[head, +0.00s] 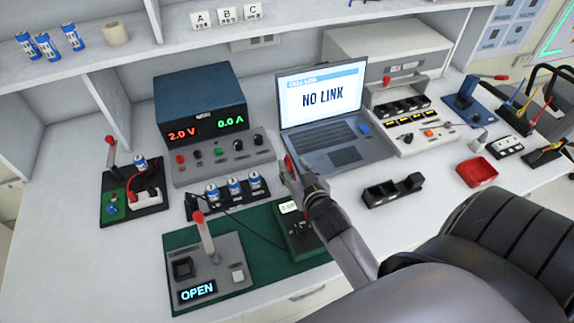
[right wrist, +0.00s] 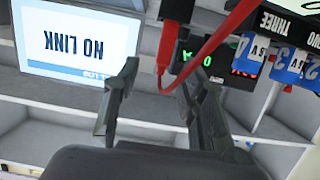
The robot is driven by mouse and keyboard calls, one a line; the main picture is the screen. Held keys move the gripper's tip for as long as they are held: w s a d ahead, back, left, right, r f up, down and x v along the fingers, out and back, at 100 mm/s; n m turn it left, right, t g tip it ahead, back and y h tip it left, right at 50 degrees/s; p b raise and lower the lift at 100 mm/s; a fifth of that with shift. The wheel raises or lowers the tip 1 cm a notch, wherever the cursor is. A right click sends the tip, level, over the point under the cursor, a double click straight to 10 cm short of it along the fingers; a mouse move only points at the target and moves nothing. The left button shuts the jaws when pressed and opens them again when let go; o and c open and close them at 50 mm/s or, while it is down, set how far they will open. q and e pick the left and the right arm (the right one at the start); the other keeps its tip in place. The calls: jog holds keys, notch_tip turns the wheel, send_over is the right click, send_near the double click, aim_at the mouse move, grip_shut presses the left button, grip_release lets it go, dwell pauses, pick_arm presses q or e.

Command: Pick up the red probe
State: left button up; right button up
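The red probe (head: 289,164) shows as a small red piece by the fingertips of my right gripper (head: 292,180) in the head view, in front of the laptop. In the right wrist view, a red probe or lead (right wrist: 164,60) hangs between my right gripper's fingers (right wrist: 150,62), close to the right-hand finger, and loops up to the right. The fingers stand apart, with a gap on the left-hand side. I cannot tell whether the red piece touches a finger. My left gripper is not in view.
The laptop (head: 320,98) reads NO LINK. A power supply (head: 200,104) and a battery tray (head: 225,202) with several batteries stand to the left. A green meter (head: 302,232) and a lever panel (head: 207,268) lie near the front. A red tray (head: 477,171) stands at right.

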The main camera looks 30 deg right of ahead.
aim_at(288, 161)
jog(key=x, duration=0.5)
jog(key=shift+a+f+p, duration=0.1)
jog(key=shift+a+p, duration=0.15)
jog(key=shift+p, duration=0.1)
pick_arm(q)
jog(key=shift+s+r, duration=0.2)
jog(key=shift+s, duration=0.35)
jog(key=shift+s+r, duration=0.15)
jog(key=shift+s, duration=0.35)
pick_arm(e)
jog(key=shift+c, duration=0.3)
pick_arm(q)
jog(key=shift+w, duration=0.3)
pick_arm(e)
grip_shut()
